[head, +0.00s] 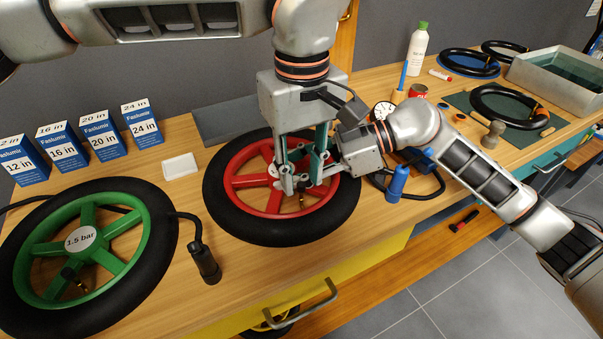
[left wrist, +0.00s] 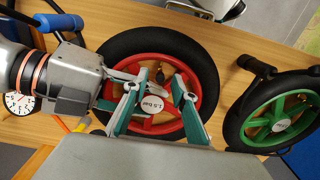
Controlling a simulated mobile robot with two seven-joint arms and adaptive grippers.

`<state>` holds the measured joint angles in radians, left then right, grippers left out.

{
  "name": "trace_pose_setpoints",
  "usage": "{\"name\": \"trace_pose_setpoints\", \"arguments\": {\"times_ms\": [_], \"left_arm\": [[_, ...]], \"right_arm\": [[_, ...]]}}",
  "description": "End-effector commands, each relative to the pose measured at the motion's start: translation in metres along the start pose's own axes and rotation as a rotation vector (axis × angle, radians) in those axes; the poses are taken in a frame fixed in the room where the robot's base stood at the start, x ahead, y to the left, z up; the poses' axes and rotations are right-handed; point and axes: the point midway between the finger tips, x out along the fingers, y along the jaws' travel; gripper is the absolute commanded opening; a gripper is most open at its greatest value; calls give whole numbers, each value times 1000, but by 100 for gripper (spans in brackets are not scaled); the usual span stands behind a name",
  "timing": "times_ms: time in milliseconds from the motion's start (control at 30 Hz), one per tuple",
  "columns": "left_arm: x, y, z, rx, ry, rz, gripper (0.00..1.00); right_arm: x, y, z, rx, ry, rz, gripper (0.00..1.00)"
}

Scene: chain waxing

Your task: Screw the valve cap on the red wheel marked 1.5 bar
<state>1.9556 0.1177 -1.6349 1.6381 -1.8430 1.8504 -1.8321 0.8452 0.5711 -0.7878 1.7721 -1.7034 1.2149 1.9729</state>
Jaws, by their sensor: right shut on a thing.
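My right gripper (head: 312,187) reaches in from the right, low over the wheel's near right part. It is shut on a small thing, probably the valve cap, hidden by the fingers. A brass valve stem (head: 302,202) shows just below the fingertips.
A green wheel (head: 45,248), also marked 1.5 bar, lies at left. A black hose end (head: 205,262) stands between the wheels. A blue-handled pump (head: 397,184) is at right, near my right arm. Boxes (head: 92,136) and a white block (head: 180,166) stand behind.

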Motion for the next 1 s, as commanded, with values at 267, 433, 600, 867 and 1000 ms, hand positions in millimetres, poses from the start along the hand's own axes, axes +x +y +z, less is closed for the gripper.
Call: {"name": "trace_pose_setpoints", "arguments": {"times_ms": [267,433,600,867,1000], "left_arm": [[-34,0,0,-1,2,1,27],[-37,0,0,0,-1,-1,27],[-37,0,0,-1,-1,0,25],[-39,0,0,-178,-1,0,25],[-41,0,0,-419,-1,-1,25]], "right_arm": [[2,-1,6,8,-9,-5,0],[2,-1,6,9,-9,-5,0],[2,-1,6,9,-9,-5,0],[2,-1,7,9,-9,-5,0],[2,-1,7,10,-9,-5,0]]}}
